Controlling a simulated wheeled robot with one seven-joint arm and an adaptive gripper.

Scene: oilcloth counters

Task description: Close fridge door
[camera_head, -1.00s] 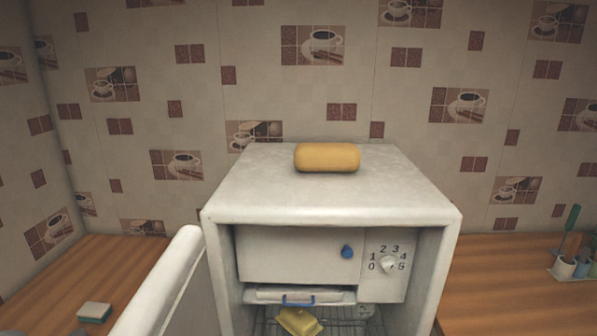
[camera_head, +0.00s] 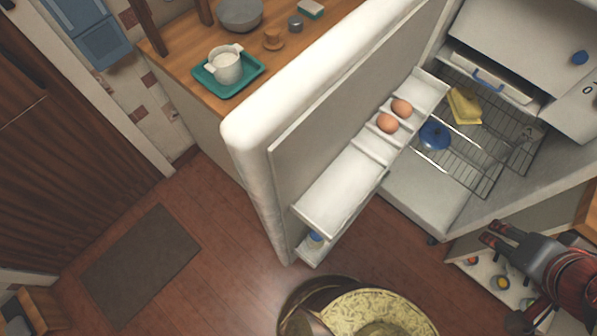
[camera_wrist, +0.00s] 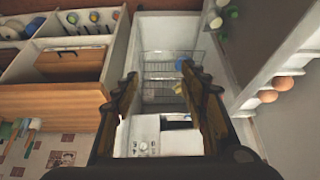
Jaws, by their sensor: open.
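The white fridge door (camera_head: 335,120) stands wide open in the head view, its shelved inner side facing right. Two brown eggs (camera_head: 395,115) sit in its upper shelf. The open fridge (camera_head: 435,195) is at the right, with wire racks inside. My gripper (camera_head: 488,232) is at the lower right, in front of the fridge opening, apart from the door, open and empty. In the wrist view my gripper's fingers (camera_wrist: 160,80) are spread, with the fridge interior between and beyond them. The door (camera_wrist: 265,60) shows at the right there, with eggs on its shelf.
A wooden counter (camera_head: 185,60) behind the door holds a teal tray (camera_head: 205,85) with a white pot (camera_head: 227,66). A dark mat (camera_head: 140,265) lies on the floor at left. A blue-lidded item (camera_head: 434,136) sits inside the fridge.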

